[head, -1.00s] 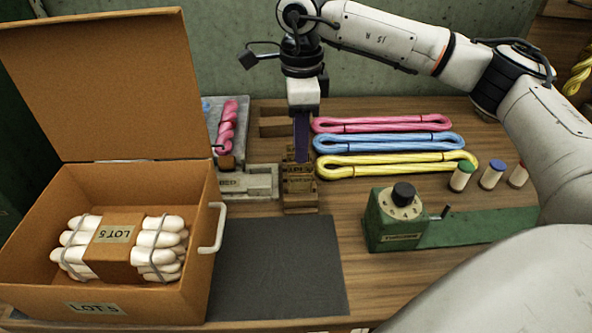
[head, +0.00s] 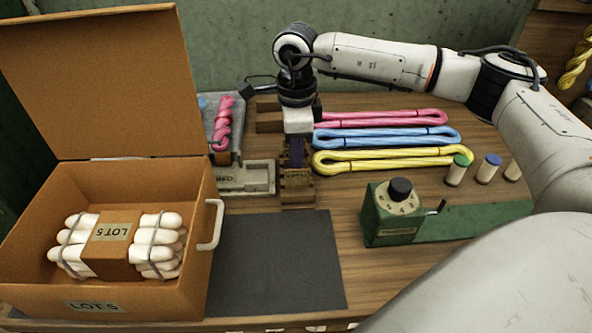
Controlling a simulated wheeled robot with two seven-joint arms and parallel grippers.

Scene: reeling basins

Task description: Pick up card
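My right gripper (head: 297,160) points straight down at the small wooden holder (head: 298,195) in the middle of the table. Its dark fingers reach the holder's upper part. The finger gap is seen edge-on, so I cannot tell whether they are open or shut. No card can be told apart clearly; the gripper hides part of the holder. My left gripper is not in view.
An open orange box (head: 150,294) with white bundles stands at left, beside a dark mat (head: 275,265). Pink (head: 420,118), blue (head: 420,136) and yellow (head: 420,155) skeins lie right of the gripper. A green device (head: 385,232) stands at front right.

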